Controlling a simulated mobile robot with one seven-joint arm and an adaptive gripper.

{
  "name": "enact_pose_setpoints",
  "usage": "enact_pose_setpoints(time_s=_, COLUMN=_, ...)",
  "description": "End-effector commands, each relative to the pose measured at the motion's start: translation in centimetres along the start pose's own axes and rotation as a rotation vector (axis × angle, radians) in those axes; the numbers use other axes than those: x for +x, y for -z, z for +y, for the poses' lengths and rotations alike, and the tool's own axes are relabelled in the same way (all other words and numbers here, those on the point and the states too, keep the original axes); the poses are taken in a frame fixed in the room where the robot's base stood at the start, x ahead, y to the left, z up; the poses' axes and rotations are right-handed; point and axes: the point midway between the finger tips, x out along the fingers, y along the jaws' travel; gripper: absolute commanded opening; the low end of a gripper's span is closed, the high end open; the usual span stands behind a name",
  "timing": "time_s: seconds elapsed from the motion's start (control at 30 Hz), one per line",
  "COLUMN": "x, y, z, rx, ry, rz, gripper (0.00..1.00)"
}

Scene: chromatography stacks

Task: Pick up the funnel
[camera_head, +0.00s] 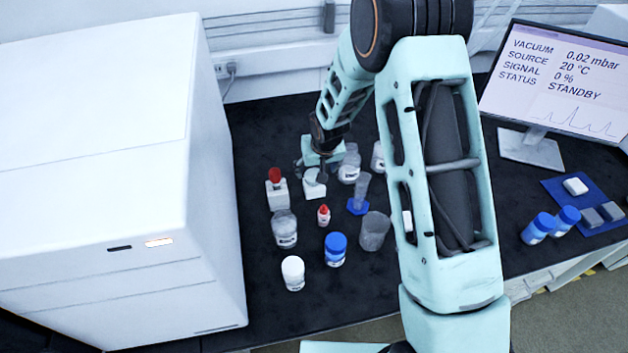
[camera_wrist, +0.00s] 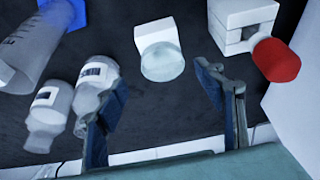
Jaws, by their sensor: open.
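The funnel appears to be the pale, translucent round piece (camera_wrist: 163,63) on a small white block (camera_wrist: 155,30) in the wrist view. In the head view the same pale piece (camera_head: 314,177) and its block (camera_head: 315,192) are just below my gripper (camera_head: 320,160), partly hidden by it. In the wrist view my gripper (camera_wrist: 166,95) is open, with its two dark blue-grey fingers wide apart. The piece lies ahead of the gap between the fingers, a little towards the left finger. Nothing is between the fingers, and I see no contact.
A red-topped piece (camera_head: 275,175) on a white block stands close to the left. A graduated cylinder on a blue base (camera_head: 358,207) and clear bottles (camera_head: 349,170) stand close to the right. A large white instrument (camera_head: 110,180) bounds the left; a monitor (camera_head: 555,80) stands right.

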Motion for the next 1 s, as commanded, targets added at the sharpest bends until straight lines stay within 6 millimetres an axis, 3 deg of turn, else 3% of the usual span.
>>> enact_pose_setpoints(time_s=0.5, x=4.8, y=-0.6, z=-0.5, rx=0.000, ry=0.000, rz=0.000, gripper=0.63)
enact_pose_setpoints(time_s=0.8, x=5.1, y=-0.6, z=-0.5, rx=0.000, ry=0.000, rz=0.000, gripper=0.63)
enact_pose_setpoints(time_s=1.0, x=5.1, y=-0.6, z=-0.5, rx=0.000, ry=0.000, rz=0.000, gripper=0.41)
